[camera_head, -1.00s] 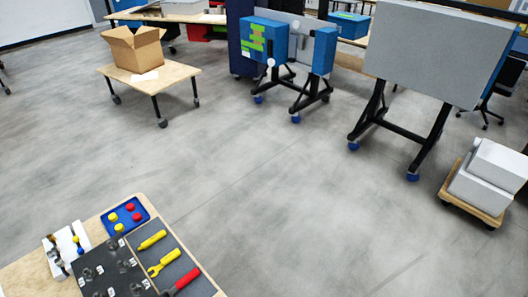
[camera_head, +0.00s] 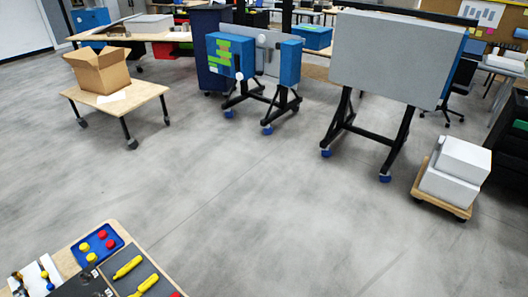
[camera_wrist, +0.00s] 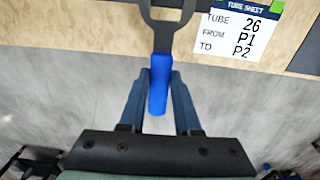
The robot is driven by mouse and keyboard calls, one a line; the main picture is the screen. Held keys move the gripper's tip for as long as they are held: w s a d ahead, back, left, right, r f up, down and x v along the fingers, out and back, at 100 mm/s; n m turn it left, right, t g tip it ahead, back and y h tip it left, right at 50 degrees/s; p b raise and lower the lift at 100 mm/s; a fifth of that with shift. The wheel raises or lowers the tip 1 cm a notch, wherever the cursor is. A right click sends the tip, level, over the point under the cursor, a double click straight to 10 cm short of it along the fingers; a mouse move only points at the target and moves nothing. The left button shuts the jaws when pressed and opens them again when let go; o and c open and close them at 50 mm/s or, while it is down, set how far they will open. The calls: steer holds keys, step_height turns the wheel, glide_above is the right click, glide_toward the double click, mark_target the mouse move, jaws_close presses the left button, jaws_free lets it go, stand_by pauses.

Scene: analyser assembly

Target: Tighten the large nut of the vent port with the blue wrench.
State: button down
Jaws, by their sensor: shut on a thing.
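My gripper (camera_wrist: 159,78) is shut on the blue handle of the wrench (camera_wrist: 157,95) in the wrist view. The wrench's dark shank and forked or ring-shaped head point away toward the top edge, where the head is partly cut off. A wooden surface (camera_wrist: 70,25) lies below the wrench head. My gripper does not show in the head view. I cannot make out the vent port or its large nut in either view.
A tube sheet card (camera_wrist: 245,30) lies right of the wrench head. In the head view, a bench at lower left bears a blue tray (camera_head: 97,258) and yellow tools (camera_head: 127,267). A low table (camera_head: 150,92) carries a cardboard box (camera_head: 97,70). Grey floor (camera_head: 240,200) is open.

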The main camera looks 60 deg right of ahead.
steer(key=shift+s+d+r+p, duration=0.2)
steer(key=shift+d+r+p, duration=0.1)
steer(key=shift+d+r, duration=0.35)
steer(key=shift+s+d+r+p, duration=0.2)
steer(key=shift+d+r, duration=0.25)
steer(key=shift+d, duration=0.4)
step_height(320, 180, up, 7)
steer(key=p, duration=0.7)
steer(key=shift+f, duration=0.1)
steer(key=shift+w+f, duration=0.1)
